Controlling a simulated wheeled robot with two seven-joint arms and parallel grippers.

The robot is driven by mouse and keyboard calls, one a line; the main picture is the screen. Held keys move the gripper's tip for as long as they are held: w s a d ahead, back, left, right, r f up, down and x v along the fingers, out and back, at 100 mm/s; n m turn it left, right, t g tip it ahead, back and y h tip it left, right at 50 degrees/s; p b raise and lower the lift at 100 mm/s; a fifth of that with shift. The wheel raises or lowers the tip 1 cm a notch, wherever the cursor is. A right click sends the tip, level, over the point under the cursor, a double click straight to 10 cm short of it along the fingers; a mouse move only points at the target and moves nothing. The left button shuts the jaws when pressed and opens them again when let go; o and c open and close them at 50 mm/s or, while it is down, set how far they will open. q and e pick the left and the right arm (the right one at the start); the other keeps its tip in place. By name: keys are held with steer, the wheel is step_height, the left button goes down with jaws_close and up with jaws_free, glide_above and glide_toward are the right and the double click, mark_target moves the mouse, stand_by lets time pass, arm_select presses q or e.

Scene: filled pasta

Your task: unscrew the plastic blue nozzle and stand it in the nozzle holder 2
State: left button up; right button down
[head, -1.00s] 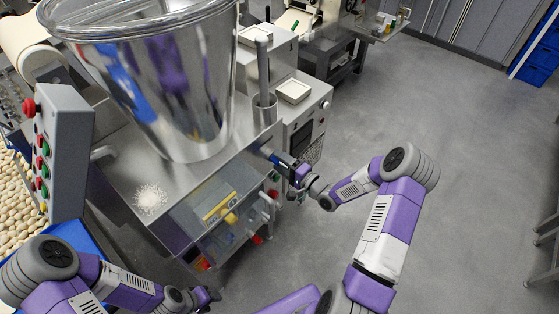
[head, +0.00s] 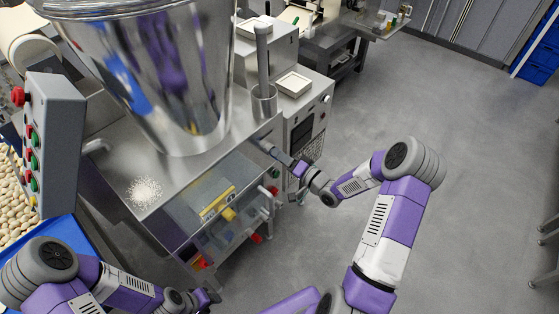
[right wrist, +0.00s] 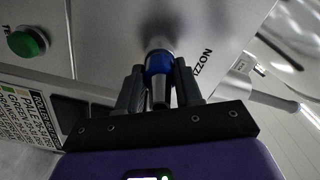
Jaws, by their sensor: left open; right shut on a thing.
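In the right wrist view, the blue nozzle (right wrist: 159,63) shows as a blue collar with a grey tip below it. My right gripper (right wrist: 159,92) is shut on the nozzle, one finger on each side. In the head view, my right gripper (head: 281,157) is at the right side of the steel machine, and the nozzle is too small to make out. My left gripper (head: 207,299) is open and empty at the bottom. I cannot tell which part is nozzle holder 2.
A large steel hopper (head: 150,80) stands on the machine top, near a pile of white powder (head: 144,191). A lower compartment has a yellow bar (head: 217,203). A button panel (head: 51,145) stands at left. A green button (right wrist: 28,41) is near my right gripper. The floor at right is clear.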

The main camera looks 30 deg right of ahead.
steer(key=n+b, duration=0.3)
steer(key=n, duration=0.1)
steer(key=shift+f+n, duration=0.15)
steer(key=shift+n, duration=0.15)
steer(key=shift+n+b, duration=0.4)
steer(key=shift+b, duration=0.1)
steer(key=shift+r, duration=0.25)
steer(key=n+b, duration=0.6)
steer(key=b, duration=0.1)
steer(key=n+b, duration=0.3)
steer(key=shift+f+n+b, duration=0.25)
steer(key=shift+n+b, duration=0.05)
steer(key=shift+b, duration=0.1)
steer(key=shift+r+n+p, duration=0.25)
steer(key=shift+n+p, duration=0.1)
steer(key=shift+n, duration=0.75)
